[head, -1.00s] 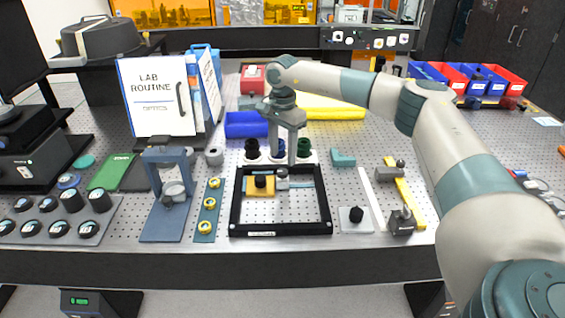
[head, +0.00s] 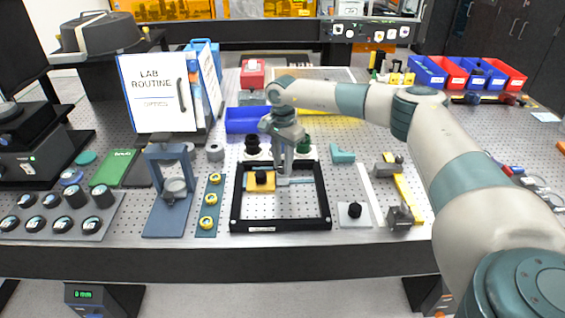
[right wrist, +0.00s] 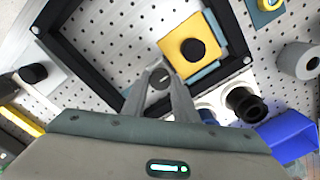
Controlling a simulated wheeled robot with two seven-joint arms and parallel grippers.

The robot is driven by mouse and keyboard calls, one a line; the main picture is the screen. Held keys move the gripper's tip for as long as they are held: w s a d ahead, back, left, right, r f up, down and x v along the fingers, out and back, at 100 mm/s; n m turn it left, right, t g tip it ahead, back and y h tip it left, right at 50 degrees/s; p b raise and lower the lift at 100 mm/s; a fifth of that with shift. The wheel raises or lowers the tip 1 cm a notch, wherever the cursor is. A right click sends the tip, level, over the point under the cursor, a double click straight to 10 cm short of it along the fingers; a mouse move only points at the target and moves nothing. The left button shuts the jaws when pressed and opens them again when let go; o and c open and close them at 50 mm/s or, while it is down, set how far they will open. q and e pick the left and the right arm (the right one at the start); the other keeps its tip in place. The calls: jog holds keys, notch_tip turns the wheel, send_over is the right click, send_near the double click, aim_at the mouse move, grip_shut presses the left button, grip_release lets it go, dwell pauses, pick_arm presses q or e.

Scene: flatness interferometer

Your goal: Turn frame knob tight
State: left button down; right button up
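The black square frame (head: 236,205) lies flat on the perforated table; part of it also shows in the right wrist view (right wrist: 232,25). Along its far side is a small round grey knob (right wrist: 160,79) with a dark slot in its top. My right gripper (head: 284,177) points down inside the frame's far part. In the right wrist view its two fingertips (right wrist: 161,76) sit on either side of the grey knob and appear shut on it. In the head view the fingers mostly hide this knob. My left gripper is not in view.
A yellow block with a black knob (right wrist: 192,50) sits inside the frame, close to my fingers. Black and green cylinders (head: 303,143) stand behind the frame. A white plate with a black knob (head: 354,212) lies to the right, and a yellow-ringed strip (head: 208,205) to the left.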

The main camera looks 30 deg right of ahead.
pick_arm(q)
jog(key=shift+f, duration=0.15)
pick_arm(e)
jog(key=m+b, duration=0.2)
jog(key=m, duration=0.3)
jog(key=shift+f+b, duration=0.1)
jog(key=shift+b, duration=0.3)
jog(key=m+b, duration=0.1)
jog(key=m, duration=0.3)
jog(key=m+b, duration=0.1)
jog(key=m, duration=0.2)
jog(key=shift+m, duration=0.7)
jog(key=shift+r+m+b, duration=0.2)
jog(key=shift+m+b, duration=0.3)
jog(key=shift+m, duration=1.2)
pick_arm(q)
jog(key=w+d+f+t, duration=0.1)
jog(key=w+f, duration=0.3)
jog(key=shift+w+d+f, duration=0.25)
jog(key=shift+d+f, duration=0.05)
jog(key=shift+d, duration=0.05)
pick_arm(e)
jog(key=shift+m, duration=0.3)
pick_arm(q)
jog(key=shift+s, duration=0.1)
